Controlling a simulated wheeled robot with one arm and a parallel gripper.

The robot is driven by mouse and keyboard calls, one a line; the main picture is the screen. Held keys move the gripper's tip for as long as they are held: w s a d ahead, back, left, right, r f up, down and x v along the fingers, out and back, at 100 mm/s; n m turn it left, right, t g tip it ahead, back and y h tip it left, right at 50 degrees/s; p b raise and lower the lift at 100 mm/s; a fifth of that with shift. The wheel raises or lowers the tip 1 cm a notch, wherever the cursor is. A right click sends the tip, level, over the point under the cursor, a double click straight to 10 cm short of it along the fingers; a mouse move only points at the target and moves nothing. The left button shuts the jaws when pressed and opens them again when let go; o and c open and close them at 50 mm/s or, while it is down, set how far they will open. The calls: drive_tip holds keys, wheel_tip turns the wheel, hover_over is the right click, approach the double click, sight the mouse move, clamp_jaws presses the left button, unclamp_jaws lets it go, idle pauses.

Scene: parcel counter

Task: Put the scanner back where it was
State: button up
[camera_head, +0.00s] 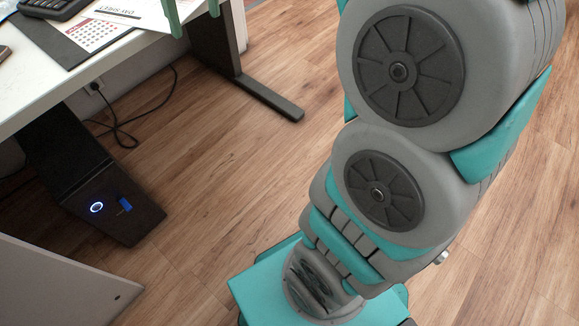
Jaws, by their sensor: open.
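No scanner can be made out in the head view. My gripper (195,22) shows only in part at the top edge, as two teal fingers set apart over the right end of the white desk (40,92). The fingers are open, and I see nothing between them except the paper and desk edge behind. The rest of the gripper is cut off by the frame. My grey and teal arm covers much of the right side and hides the floor behind it.
A calculator (55,7), a calendar sheet (97,33) and a printed sheet (135,12) lie on the desk. A dark object (4,53) is cut off at left. Below are a computer tower (112,205), a cable (122,130) and a desk leg (268,98). Wooden floor (225,175) is clear mid-view.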

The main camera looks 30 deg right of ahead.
drive_tip(key=s+d+f+m+g, duration=0.1)
drive_tip(key=s+f, duration=0.9)
drive_tip(key=s, duration=0.2)
drive_tip(key=s+d+f+m+g, duration=0.1)
drive_tip(key=s+f+m+g, duration=0.1)
drive_tip(key=s+f, duration=0.8)
drive_tip(key=s, duration=0.3)
drive_tip(key=shift+s+h, duration=0.2)
drive_tip(key=shift+h, duration=0.2)
